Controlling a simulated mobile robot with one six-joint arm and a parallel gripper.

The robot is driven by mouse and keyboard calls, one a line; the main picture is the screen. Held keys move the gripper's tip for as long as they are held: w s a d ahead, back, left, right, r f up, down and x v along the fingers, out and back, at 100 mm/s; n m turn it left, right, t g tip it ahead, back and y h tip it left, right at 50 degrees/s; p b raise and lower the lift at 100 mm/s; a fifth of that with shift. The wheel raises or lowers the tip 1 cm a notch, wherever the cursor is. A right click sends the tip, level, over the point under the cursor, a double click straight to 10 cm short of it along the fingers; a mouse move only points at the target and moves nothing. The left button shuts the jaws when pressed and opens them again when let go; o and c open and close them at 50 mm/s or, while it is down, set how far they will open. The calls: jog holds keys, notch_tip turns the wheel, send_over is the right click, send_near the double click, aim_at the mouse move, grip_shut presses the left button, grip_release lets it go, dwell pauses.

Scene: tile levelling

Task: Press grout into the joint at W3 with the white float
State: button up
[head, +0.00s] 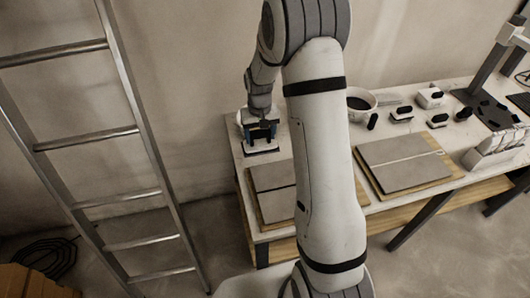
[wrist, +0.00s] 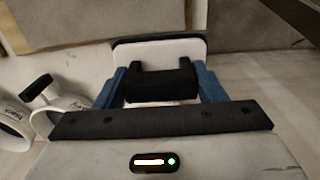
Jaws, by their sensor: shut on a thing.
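My gripper (head: 262,127) is at the left end of the workbench. In the wrist view its blue fingers (wrist: 160,88) are shut on the black handle of a white float (wrist: 188,48). The float's pale plate with a dark edge also shows below the gripper in the head view (head: 261,147). I cannot tell whether it touches the bench. A tile panel (head: 270,178) with a dark joint line lies in front of the gripper, partly hidden by my arm. Another tile panel (head: 398,162) with a pale joint line lies to the right. No W3 label is readable.
A bowl of dark material (head: 360,103) stands at the back of the bench. A ladder (head: 100,135) leans at the left.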

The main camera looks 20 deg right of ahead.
jog(key=shift+s+a+r, duration=0.1)
jog(key=shift+s+a, duration=0.05)
jog(key=shift+s, duration=0.05)
jog(key=s+r+p, duration=0.2)
jog(key=s+r, duration=0.1)
jog(key=s, duration=0.9)
notch_tip(320, 180, down, 7)
jog(key=b, duration=0.4)
jog(key=shift+s+a+f, duration=0.2)
jog(key=shift+a, duration=0.05)
